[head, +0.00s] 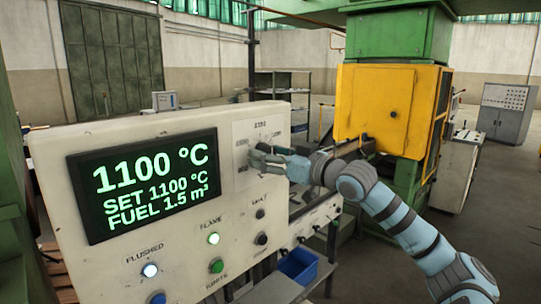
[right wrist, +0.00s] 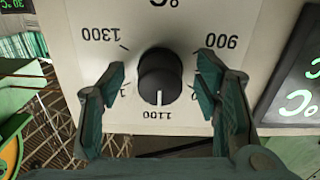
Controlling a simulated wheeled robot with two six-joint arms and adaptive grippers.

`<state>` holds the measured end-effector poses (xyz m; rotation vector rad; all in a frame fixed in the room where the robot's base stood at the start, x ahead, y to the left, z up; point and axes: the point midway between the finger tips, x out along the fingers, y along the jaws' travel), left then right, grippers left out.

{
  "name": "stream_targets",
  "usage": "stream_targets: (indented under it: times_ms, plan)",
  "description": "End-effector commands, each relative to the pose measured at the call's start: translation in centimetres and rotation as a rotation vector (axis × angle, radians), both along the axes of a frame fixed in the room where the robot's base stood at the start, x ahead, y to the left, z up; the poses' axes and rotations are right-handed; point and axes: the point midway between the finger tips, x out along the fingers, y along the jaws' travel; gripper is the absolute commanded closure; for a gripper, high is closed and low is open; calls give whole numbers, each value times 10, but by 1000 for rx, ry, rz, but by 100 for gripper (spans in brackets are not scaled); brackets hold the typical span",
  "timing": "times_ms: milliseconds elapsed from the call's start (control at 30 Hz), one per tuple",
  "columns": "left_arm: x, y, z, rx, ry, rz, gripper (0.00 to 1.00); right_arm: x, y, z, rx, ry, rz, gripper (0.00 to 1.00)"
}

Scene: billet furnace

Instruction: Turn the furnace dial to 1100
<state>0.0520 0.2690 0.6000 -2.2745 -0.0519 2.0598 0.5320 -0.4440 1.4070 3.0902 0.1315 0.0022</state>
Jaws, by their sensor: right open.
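The dial (right wrist: 160,72) is a black round knob on a pale scale plate, upside down in the right wrist view. Its white pointer line is at the 1100 mark (right wrist: 158,115). The marks 1300 and 900 also show. The display (head: 145,185) reads 1100 °C, SET 1100 °C and FUEL 1.5 m³. My right gripper (head: 264,155) is in front of the dial plate (head: 252,133) and hides the knob in the head view. Its fingers are open, one on each side of the knob, with gaps visible. My left gripper is not in view.
A blue bin (head: 298,266) is below right of the panel. A yellow-and-green machine (head: 385,105) stands behind my right arm.

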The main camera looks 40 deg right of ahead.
Motion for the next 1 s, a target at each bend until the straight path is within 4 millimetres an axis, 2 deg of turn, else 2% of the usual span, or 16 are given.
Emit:
stream_targets:
  times_ms: [167, 500, 600, 1000]
  plan:
    - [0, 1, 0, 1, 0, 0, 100, 0, -1, 10, 4, -4, -2, 43]
    - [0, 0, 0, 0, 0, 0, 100, 1, 1, 82, 4, -7, 3, 43]
    - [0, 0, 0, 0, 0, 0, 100, 2, 1, 95, 2, -4, 2, 43]
    - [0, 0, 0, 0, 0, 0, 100, 2, 0, 99, 0, 2, 1, 43]
